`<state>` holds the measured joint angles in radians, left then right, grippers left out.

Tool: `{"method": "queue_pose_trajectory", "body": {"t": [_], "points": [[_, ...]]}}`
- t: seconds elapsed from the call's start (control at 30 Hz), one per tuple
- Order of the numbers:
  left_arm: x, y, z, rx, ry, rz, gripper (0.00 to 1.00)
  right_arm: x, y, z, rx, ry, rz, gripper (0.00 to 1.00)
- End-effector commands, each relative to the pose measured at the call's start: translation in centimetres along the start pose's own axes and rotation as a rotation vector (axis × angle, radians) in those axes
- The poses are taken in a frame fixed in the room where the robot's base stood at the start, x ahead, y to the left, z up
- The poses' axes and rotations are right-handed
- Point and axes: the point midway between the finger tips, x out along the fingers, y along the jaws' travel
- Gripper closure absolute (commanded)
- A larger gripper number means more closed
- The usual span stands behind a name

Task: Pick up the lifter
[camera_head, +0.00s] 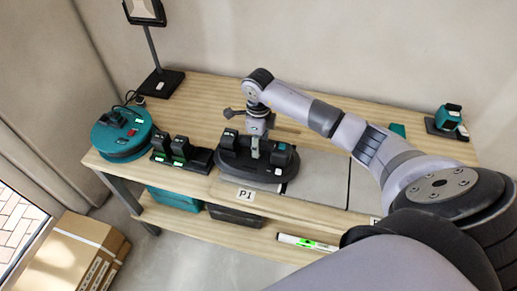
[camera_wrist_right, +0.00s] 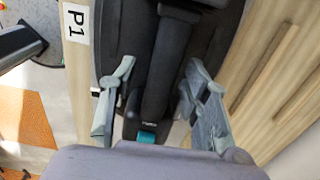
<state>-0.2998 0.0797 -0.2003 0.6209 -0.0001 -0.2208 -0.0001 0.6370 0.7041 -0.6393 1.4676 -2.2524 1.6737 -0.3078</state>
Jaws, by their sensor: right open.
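The lifter (camera_head: 272,178), a dark device with a rounded base and a raised bar handle, sits on the table behind the P1 label. My right gripper (camera_head: 257,142) is directly over the lifter's handle, pointing down. In the right wrist view the lifter's dark handle (camera_wrist_right: 157,70) runs between the two grey fingers of the open right gripper (camera_wrist_right: 158,105), with gaps seen on both sides. I cannot tell exactly how deep the fingers reach. The gripper hides part of the lifter in the head view. My left gripper is not in view.
On the wooden table (camera_head: 210,92), a charger with black batteries (camera_head: 180,153) and a round teal device (camera_head: 122,134) stand left of the lifter. Grey tiles (camera_head: 320,178) lie to its right. A lamp (camera_head: 160,83) stands at the back left, a small teal tool (camera_head: 447,118) at the far right.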

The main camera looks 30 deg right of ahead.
Motion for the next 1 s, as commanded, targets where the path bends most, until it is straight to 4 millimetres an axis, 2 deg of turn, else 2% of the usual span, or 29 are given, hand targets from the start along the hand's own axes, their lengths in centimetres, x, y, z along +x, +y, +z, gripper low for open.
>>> {"method": "queue_pose_trajectory", "body": {"t": [1.0], "points": [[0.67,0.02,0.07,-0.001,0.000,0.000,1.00,0.47,-0.03,-0.02,0.000,0.000,0.000,0.57]]}}
